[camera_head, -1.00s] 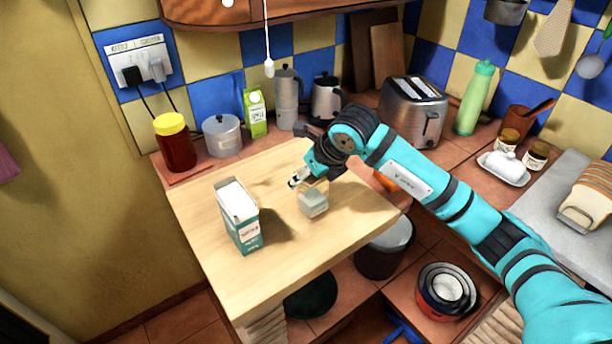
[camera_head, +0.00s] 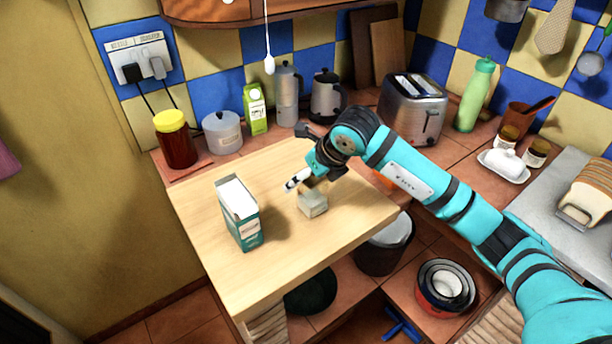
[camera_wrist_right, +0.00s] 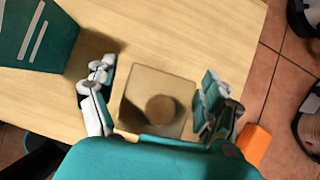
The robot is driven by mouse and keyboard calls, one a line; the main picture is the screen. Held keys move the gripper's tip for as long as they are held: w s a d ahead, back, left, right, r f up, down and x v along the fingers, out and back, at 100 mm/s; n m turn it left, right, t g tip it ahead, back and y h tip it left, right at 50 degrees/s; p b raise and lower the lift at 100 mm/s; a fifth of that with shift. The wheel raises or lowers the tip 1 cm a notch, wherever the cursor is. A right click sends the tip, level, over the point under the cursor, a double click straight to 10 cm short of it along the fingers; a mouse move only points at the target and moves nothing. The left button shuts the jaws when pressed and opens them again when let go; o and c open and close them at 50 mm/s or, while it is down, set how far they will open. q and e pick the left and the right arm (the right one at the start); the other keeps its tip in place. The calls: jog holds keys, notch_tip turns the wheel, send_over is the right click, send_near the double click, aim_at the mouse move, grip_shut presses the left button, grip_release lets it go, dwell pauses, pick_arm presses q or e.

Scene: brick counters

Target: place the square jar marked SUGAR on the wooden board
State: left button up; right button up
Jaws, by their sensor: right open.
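A small square jar (camera_head: 313,204) with see-through walls stands upright on the pale wooden board (camera_head: 290,265), near its right part. I cannot read any marking on it. In the right wrist view the jar (camera_wrist_right: 157,103) shows from above, with a round brown patch in it. My right gripper (camera_head: 308,182) is just above and around the jar. Its fingers are spread on either side, with gaps to the jar in the wrist view (camera_wrist_right: 157,84). My left gripper is not in view.
A teal and white carton (camera_head: 240,222) stands on the board left of the jar. Behind the board are a red jar with a yellow lid (camera_head: 175,140), a canister (camera_head: 222,133), a green carton (camera_head: 255,110) and a toaster (camera_head: 413,107). The board's front is clear.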

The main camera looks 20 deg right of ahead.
jog(key=b+v, duration=0.1)
jog(key=v, duration=1)
jog(key=shift+r, duration=0.15)
